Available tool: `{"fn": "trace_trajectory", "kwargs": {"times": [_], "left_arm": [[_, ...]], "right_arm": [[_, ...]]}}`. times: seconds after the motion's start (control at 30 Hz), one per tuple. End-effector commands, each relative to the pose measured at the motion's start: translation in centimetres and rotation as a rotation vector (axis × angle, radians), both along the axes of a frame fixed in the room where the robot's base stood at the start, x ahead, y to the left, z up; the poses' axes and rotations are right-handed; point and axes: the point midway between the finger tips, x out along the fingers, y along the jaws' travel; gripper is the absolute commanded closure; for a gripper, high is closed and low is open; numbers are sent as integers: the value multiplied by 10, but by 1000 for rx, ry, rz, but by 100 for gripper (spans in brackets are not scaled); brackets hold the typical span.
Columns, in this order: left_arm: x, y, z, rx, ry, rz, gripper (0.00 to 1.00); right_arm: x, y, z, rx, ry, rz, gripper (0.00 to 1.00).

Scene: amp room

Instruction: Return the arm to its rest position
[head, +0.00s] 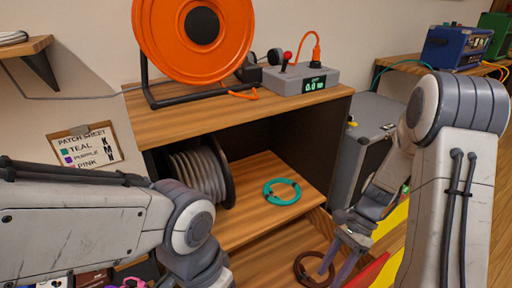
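My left arm (90,225) comes in from the left and bends down at its grey joint near the bottom edge. Its gripper is out of view below. My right arm (450,180) comes in from the right and reaches down toward the lower shelf. My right gripper (332,272) points downward with its two fingers apart, and nothing shows between them as held. A brown cable coil (302,268) lies just left of and behind its fingers. I cannot tell whether they touch.
A wooden cabinet (190,113) holds a grey cable reel (200,175) and a teal coil (282,181) on its shelf. An orange reel (165,40) and a grey meter box (300,80) stand on top. A grey case (365,140) stands right of the cabinet.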

Motion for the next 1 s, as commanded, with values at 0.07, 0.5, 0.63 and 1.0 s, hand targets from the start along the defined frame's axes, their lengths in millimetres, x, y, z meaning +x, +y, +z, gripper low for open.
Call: {"fn": "trace_trajectory", "kwargs": {"times": [0.07, 0.5, 0.63, 1.0], "left_arm": [[0, 0, 6, 0, 0, 0, 50], [0, 0, 21, 0, 0, 0, 50], [0, 0, 24, 0, 0, 0, 50], [0, 0, 74, -1, -1, 0, 50]], "right_arm": [[-3, 31, 31, -14, -126, 262, 48], [-70, 136, 125, 69, -671, 1456, 48], [-88, 148, 138, 104, -770, 1675, 48], [-107, 157, 197, 146, -874, 1902, 48]]}}
